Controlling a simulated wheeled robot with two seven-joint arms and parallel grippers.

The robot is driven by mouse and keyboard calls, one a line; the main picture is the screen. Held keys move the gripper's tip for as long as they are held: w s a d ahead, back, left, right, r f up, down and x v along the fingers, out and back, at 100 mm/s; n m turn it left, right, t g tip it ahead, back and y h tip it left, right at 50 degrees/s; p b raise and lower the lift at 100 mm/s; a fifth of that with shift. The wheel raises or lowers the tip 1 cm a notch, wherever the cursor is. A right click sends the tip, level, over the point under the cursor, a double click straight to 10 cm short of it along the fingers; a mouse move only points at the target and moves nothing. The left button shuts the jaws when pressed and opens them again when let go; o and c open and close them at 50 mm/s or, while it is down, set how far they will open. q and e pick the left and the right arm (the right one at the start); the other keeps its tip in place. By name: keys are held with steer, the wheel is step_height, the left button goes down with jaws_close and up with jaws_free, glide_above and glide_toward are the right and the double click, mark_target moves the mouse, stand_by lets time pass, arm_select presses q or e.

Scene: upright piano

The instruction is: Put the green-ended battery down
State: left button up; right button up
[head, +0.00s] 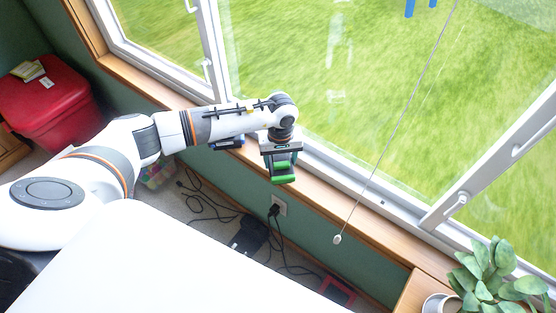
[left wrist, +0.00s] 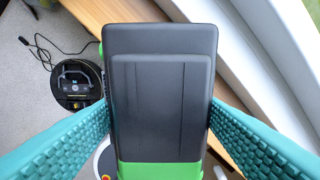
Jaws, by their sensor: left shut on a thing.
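The green-ended battery (head: 283,179) hangs from my left gripper (head: 281,152) by the wooden window sill, its green end facing down in the head view. In the left wrist view the battery (left wrist: 161,95) shows a black, blocky body with a bright green end at the bottom of the picture. The teal textured fingers of my left gripper (left wrist: 158,110) press on it from both sides. The battery is held up, and no surface is seen touching it. My right gripper is not in view.
A dark object with some blue (head: 228,144) is on the sill, partly behind my left forearm. The sill (head: 335,187) is clear to the right, with a blind cord's knob (head: 337,239) hanging before it. A black device (head: 248,236) with cables lies on the floor. A plant (head: 495,272) stands lower right.

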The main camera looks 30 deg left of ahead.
mark_target(280, 157)
arm_select(q)
step_height(280, 157, down, 3)
stand_by(0.3)
steer(key=shift+f, duration=0.2)
steer(key=o, duration=1.4)
steer(key=shift+r, duration=0.1)
steer(key=shift+r, duration=0.15)
step_height(280, 157, up, 12)
